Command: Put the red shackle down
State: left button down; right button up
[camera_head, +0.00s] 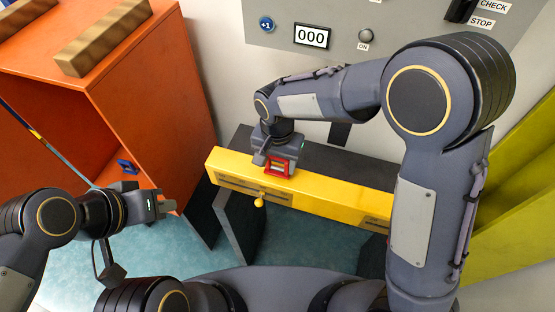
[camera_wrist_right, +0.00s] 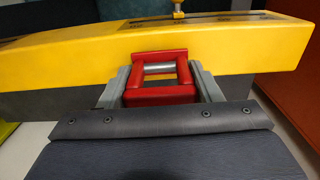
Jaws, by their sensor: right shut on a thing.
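The red shackle (camera_head: 278,166) is at the far side of the yellow beam (camera_head: 318,198) in the head view. In the right wrist view the red shackle (camera_wrist_right: 160,93) is a red frame with a metal pin across it, right against the yellow beam (camera_wrist_right: 230,50). My right gripper (camera_wrist_right: 160,82) is shut on it, one grey finger on each side. I cannot tell whether the shackle touches the beam. My left gripper (camera_head: 168,207) is away to the left, near the orange cabinet, with nothing seen in it; its finger gap is unclear.
An orange cabinet (camera_head: 190,85) with wooden blocks (camera_head: 105,35) on top stands at the left. A blue object (camera_head: 127,166) is by its opening. A grey panel with a counter (camera_head: 312,36) is behind. A yellow knob (camera_head: 259,202) hangs at the beam's front. Yellow-green shelving (camera_head: 520,195) is at the right.

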jog(key=shift+f, duration=0.3)
jog(key=shift+f, duration=0.15)
jog(key=o, duration=1.2)
